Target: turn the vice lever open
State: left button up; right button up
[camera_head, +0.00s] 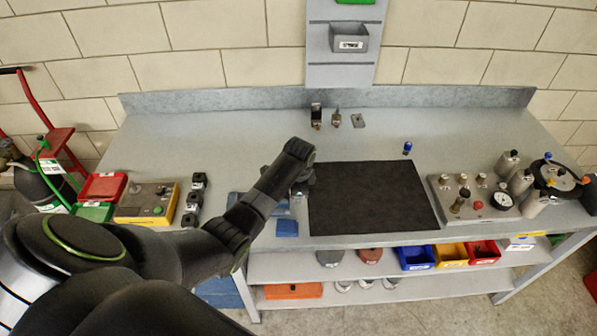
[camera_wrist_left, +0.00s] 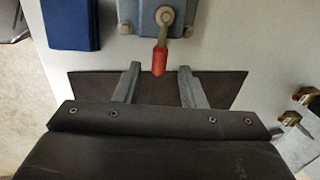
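The vice (camera_wrist_left: 178,22) is a blue-grey block at the top of the left wrist view. Its lever has a metal pivot and a red handle (camera_wrist_left: 160,62) pointing down in the picture. My left gripper (camera_wrist_left: 158,68) is open, with one finger on each side of the red handle's tip and a visible gap on both sides. In the head view my left gripper (camera_head: 303,172) is over the bench, by the left edge of the black mat. My arm hides most of the vice and its lever there. My right gripper is not in view.
A blue block (camera_head: 287,228) lies at the bench's front edge. The black mat (camera_head: 370,198) is bare. A yellow control box (camera_head: 148,203) stands at the left and a gauge panel (camera_head: 475,200) at the right. Small brackets (camera_head: 316,115) stand at the back.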

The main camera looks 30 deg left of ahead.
pick_arm(q)
notch_tip(320, 180, up, 16)
jog(key=s+d, duration=0.1)
jog(key=s, duration=0.1)
jog(key=shift+s+d, duration=0.3)
jog(key=shift+s, duration=0.05)
dwell(0.3)
